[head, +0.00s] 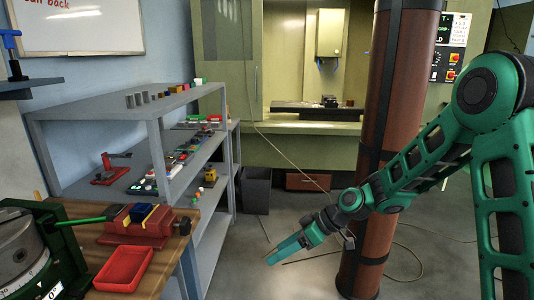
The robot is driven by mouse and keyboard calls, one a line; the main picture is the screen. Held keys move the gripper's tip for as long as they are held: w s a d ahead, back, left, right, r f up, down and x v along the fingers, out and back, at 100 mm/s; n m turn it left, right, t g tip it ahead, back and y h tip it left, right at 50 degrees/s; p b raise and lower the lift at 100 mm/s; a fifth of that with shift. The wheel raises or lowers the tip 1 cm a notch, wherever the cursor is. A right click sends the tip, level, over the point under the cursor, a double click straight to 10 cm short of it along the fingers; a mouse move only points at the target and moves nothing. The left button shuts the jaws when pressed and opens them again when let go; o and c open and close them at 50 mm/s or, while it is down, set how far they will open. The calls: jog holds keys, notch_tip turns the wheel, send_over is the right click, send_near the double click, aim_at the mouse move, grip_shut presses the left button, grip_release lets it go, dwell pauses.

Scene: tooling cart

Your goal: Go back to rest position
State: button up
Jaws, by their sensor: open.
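My green arm reaches in from the right in the head view, in front of a brown column. My gripper (271,256) is at its lower end, pointing down and left over the bare floor. Its fingers are slim and seen nearly edge-on, slightly apart, with nothing held between them. It is clear of the workbench (160,262) on the left and of the grey shelf (212,235).
A red vise (138,232) and a red tray (124,268) are on the workbench. The grey shelf holds several small parts. The brown column (362,235) stands close to my arm. Cables lie on the otherwise open floor.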

jog(key=s+d+r+m+h, duration=0.2)
jog(key=s+d+m, duration=0.15)
jog(key=d, duration=0.55)
jog(key=s+d+r+m+h, duration=0.2)
jog(key=s+d+h, duration=0.15)
jog(key=d, duration=0.45)
jog(key=s+d+r+m+h, duration=0.25)
jog(key=s+d, duration=0.25)
jog(key=d, duration=0.4)
jog(key=s+d+r+m, duration=0.1)
jog(key=s+d+m, duration=0.2)
jog(key=s, duration=0.4)
jog(key=s+d+r+m+g, duration=0.1)
jog(key=s+d+m, duration=0.3)
jog(key=s, duration=0.3)
jog(key=s+d+r+m+h, duration=0.1)
jog(key=s+d+r+m, duration=0.1)
jog(key=s, duration=0.4)
jog(key=shift+s+d+m, duration=0.4)
jog(key=shift+d+m, duration=0.4)
jog(key=shift+d, duration=0.05)
